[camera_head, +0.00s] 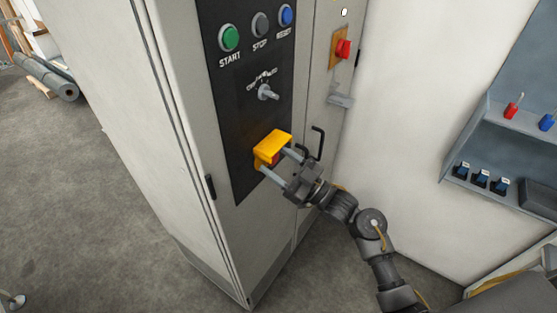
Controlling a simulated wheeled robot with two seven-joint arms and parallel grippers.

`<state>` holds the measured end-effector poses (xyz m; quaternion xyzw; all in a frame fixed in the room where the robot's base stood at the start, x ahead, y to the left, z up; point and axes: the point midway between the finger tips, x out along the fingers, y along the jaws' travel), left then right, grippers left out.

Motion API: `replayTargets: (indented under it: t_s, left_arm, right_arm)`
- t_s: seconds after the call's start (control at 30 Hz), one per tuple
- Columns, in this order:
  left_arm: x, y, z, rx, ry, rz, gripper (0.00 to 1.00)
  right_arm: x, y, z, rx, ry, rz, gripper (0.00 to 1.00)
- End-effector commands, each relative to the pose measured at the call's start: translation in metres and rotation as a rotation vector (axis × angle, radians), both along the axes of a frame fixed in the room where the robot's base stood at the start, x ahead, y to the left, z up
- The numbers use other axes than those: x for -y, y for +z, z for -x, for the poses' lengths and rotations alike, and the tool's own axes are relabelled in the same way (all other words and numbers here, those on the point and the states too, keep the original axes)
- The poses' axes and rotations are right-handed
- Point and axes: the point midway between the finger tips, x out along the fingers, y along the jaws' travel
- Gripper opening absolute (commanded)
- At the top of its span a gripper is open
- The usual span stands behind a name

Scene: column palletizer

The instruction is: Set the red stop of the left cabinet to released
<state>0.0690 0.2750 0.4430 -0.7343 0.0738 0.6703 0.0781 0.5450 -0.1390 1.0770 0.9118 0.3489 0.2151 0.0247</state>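The left cabinet (165,130) stands upright with a dark control panel on its front. A yellow shroud (272,144) sits low on that panel, and part of the red stop (276,159) shows beneath it. My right gripper (274,161) reaches in from the lower right. Its two fingers are spread apart, one on each side of the red stop. I cannot tell whether they touch it. The shroud hides most of the stop, so its state cannot be read. My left gripper is not in view.
Above are a green START button (229,38), a grey STOP button (261,24), a blue button (286,14) and a selector (268,92). A red switch (343,49) and a dark handle (318,142) are to the right. A shelf (500,122) stands at far right.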

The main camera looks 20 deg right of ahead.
Motion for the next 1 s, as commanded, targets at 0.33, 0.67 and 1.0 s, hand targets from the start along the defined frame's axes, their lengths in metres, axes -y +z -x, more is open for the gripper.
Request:
replayTargets:
  t_s: [0.33, 0.67, 1.0]
  left_arm:
    - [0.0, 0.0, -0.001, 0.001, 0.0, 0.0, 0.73]
    - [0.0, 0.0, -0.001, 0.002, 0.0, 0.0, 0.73]
    - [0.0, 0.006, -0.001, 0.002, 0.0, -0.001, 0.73]
  right_arm:
    - [0.0, 0.0, 0.0, 0.0, 0.0, 0.0, 0.34]
    - [0.001, 0.0, 0.0, 0.0, 0.0, 0.0, 0.0]
    - [0.015, 0.0, 0.017, 0.001, 0.001, 0.0, 0.0]
